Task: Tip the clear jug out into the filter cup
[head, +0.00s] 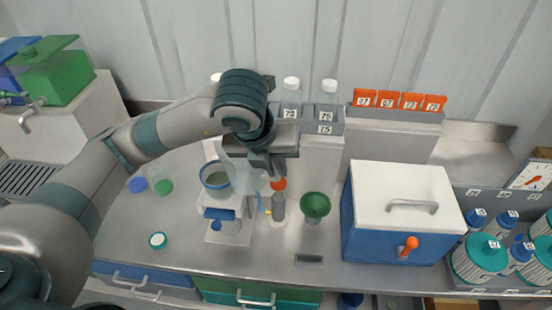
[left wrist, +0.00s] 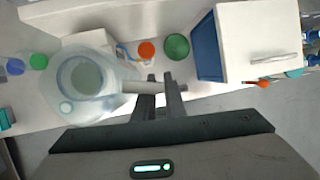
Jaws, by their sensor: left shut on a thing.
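My left gripper (head: 266,168) is shut on the handle of the clear jug (head: 243,174) and holds it above the bench. In the left wrist view, the jug (left wrist: 103,100) spreads out to the left of the left gripper (left wrist: 160,82). The filter cup (head: 216,190), with a blue rim, sits on a white stand just left of the jug in the head view. In the left wrist view, the cup (left wrist: 85,77) shows through the jug's clear wall. The jug's exact tilt and contents are hard to tell. My right gripper is not in view.
A green funnel (head: 315,206) and a grey bottle with an orange top (head: 278,205) stand right of the jug. A blue box with a white lid (head: 402,200) is further right. Blue and green caps lie left. The bench front by the white-green lid (head: 158,240) is mostly free.

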